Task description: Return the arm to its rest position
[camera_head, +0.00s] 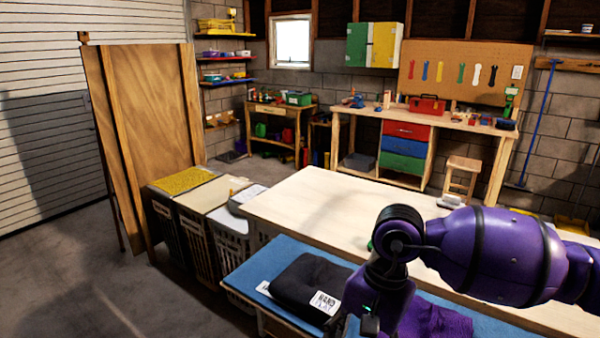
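My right arm comes in from the right, with its purple links bent at a dark elbow-like joint and pointing down to the bottom edge. Dark parts at its lower end, perhaps the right gripper (350,326), are cut off by the frame, so its fingers cannot be made out. My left arm and gripper are not in view. A folded black cloth (300,280) with a white "HAND" label lies on a blue mat (262,262), left of my arm. A purple cloth (440,322) lies partly hidden behind my arm.
A pale wooden table (310,205) stretches behind and under my arm. Several laundry baskets (200,240) stand at its left, with folded cloths on top. A workbench (450,122) with a red toolbox (427,105) stands at the back. The floor (90,270) at left is clear.

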